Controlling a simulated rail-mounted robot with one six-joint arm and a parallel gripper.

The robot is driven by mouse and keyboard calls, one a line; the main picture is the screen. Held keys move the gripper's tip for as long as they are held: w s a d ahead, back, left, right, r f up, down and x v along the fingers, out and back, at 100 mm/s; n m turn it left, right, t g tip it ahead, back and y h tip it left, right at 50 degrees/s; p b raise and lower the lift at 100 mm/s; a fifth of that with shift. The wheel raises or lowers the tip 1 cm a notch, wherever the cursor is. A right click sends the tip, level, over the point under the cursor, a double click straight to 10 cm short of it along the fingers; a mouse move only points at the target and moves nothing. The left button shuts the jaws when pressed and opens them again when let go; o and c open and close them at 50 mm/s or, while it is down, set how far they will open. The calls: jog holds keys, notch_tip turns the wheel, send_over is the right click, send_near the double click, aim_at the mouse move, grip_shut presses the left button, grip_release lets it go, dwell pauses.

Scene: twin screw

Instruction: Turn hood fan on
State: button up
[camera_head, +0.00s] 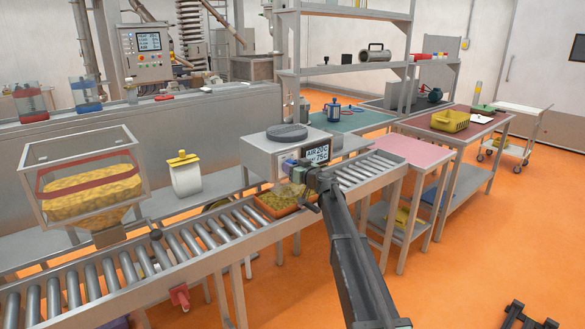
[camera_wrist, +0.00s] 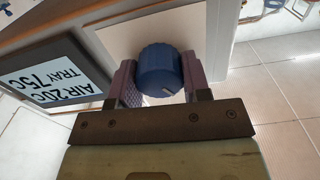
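A blue ribbed knob (camera_wrist: 160,72) with a pale mark near its lower edge sits on a light panel (camera_wrist: 125,40) in the wrist view. My gripper (camera_wrist: 158,85) has one finger on each side of the knob. No clear gap shows, but I cannot tell whether the fingers press on it. In the head view my gripper (camera_head: 300,172) is at the front of a grey box (camera_head: 265,158) with a round grey disc on top and the same display (camera_head: 317,153). The arm hides the knob there.
A roller conveyor (camera_head: 190,245) runs in front of the box. An orange tray (camera_head: 278,203) lies on it, just below my gripper. A hopper (camera_head: 90,180) of yellow pieces stands left. A pink-topped table (camera_head: 418,153) stands right. The orange floor (camera_head: 480,235) is mostly clear at right.

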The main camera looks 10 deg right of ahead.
jog(key=shift+c, duration=0.5)
jog(key=shift+m, duration=0.3)
jog(key=m, duration=1.1)
jog(key=shift+m, duration=0.3)
jog(key=o, duration=0.9)
jog(key=v, duration=1)
jog(key=shift+s+d, duration=0.25)
jog(key=shift+s, duration=0.1)
